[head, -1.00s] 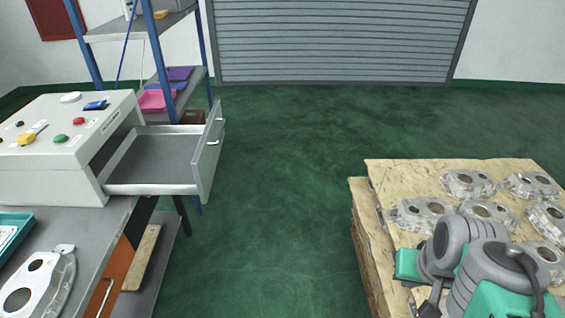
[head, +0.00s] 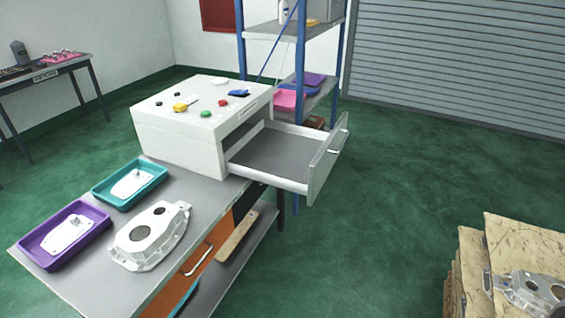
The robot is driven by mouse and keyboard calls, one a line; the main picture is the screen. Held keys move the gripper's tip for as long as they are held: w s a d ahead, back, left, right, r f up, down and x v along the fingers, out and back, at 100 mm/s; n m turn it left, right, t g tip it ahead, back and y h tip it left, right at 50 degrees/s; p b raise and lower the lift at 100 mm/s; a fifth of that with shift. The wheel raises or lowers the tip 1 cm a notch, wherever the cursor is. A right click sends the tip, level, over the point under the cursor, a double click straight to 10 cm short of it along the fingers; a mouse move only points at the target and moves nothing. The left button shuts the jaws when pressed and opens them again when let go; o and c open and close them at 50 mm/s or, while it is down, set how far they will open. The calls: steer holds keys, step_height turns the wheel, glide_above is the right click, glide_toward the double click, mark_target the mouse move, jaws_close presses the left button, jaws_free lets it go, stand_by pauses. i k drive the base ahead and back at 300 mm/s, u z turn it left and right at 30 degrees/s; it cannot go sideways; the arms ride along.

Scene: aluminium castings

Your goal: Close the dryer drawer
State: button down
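The dryer (head: 180,143) is a white box with coloured buttons on its top, standing on the far end of a grey workbench. Its drawer (head: 268,180) is pulled out to the right and looks empty. The drawer's grey front panel (head: 327,165) carries a small pale handle (head: 337,150) on its outer face. My gripper is not in view, and nothing touches the drawer.
The workbench (head: 95,268) holds a teal tray (head: 97,198), a purple tray (head: 30,242) and an aluminium casting (head: 150,237). A blue-post shelf (head: 300,60) stands behind the drawer. A pallet stack (head: 500,240) with castings is at lower right. Green floor (head: 390,200) between is clear.

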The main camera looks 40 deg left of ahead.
mark_target(297, 159)
steer(key=u, duration=1.3)
steer(key=i, duration=1.45)
steer(key=u, duration=0.85)
